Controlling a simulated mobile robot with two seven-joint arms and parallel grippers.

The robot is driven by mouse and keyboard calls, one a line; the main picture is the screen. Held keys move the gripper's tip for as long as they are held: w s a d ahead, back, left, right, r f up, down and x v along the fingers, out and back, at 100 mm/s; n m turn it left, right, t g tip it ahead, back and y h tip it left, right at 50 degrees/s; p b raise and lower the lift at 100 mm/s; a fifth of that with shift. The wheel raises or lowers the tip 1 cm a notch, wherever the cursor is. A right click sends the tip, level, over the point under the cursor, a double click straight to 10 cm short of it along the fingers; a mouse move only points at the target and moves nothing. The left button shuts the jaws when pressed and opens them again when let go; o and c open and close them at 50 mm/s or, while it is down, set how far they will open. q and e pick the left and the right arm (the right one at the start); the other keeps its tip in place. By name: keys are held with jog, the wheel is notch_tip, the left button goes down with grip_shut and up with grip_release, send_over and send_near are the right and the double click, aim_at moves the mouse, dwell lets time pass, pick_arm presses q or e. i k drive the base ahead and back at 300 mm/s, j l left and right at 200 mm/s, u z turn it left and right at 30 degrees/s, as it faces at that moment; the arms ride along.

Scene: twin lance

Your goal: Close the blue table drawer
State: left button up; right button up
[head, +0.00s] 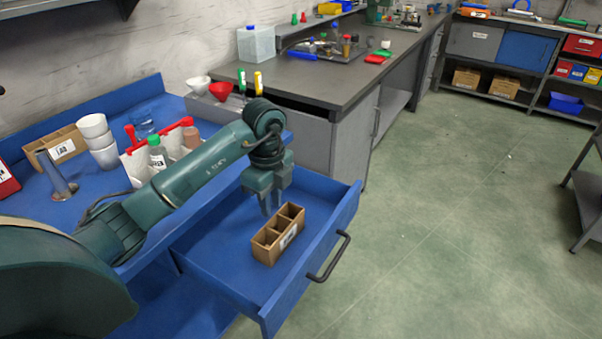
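The blue table drawer (222,245) is pulled out from under the blue table (92,190). Its dark handle (330,256) is on the front panel, facing right. My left gripper (270,207) points down over the drawer, just behind the brown box. Its fingers are small and partly merge in the picture, so their opening is unclear, and I cannot tell whether they touch the box. My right gripper is not in view.
On the blue table stand white cups (97,138), a white caddy with a red handle (175,158), a green-capped bottle (157,153) and a metal stand (57,178). A grey workbench (335,65) stands behind the drawer. The green floor (450,210) to the right is clear.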

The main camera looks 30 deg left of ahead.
aim_at(216, 251)
jog(key=k, duration=1)
